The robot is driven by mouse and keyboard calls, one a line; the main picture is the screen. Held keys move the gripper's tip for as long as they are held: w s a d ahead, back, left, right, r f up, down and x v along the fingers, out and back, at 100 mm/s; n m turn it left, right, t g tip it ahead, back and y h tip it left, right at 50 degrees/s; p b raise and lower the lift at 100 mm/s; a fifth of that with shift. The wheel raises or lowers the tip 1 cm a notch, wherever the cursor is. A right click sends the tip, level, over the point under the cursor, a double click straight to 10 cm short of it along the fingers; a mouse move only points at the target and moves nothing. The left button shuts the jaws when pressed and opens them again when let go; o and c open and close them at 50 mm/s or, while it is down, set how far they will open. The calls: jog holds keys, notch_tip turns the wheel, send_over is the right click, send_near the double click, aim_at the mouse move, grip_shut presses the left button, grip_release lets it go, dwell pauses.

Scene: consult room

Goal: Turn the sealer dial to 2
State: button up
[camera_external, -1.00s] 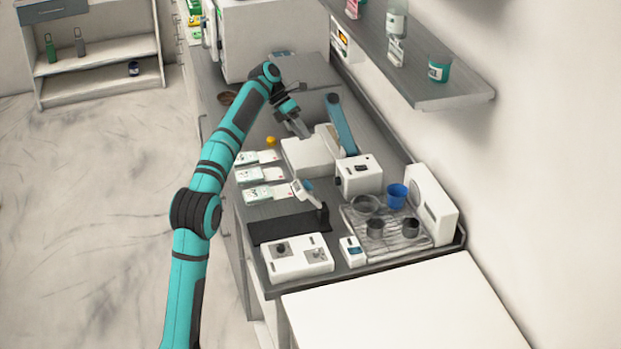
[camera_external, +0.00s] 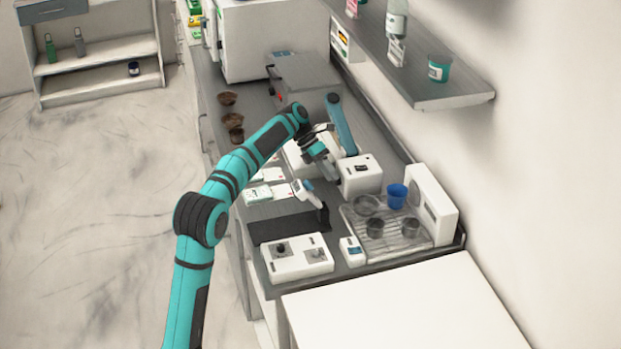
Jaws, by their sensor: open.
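The sealer (camera_external: 293,158) looks to be the low white unit with a raised blue lever (camera_external: 342,125), at the middle of the counter. My arm covers much of its body. I cannot make out its dial or any number on it. My gripper (camera_external: 328,171) is open, pointing down at the near right end of the sealer, close to a white box. The fingertips are small, and I cannot tell whether they touch anything.
The white box (camera_external: 360,176) stands just right of my gripper. Nearer are a handheld device on a stand (camera_external: 305,193), a two-knob white unit (camera_external: 297,258) and a wire rack (camera_external: 400,240) with cups. A wall shelf (camera_external: 450,92) overhangs the back right.

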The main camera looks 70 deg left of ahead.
jog(key=shift+w+d+f, duration=0.3)
jog(key=shift+d+f, duration=0.1)
jog(key=shift+f, duration=0.15)
jog(key=shift+c, duration=0.2)
jog(key=c, duration=0.9)
jog(key=shift+d+r+y, duration=0.15)
jog(key=shift+d+y, duration=0.1)
jog(key=shift+y, duration=0.65)
jog(key=shift+c, duration=0.2)
jog(key=shift+m+y, duration=0.3)
jog(key=shift+y, duration=0.1)
jog(key=o, duration=1)
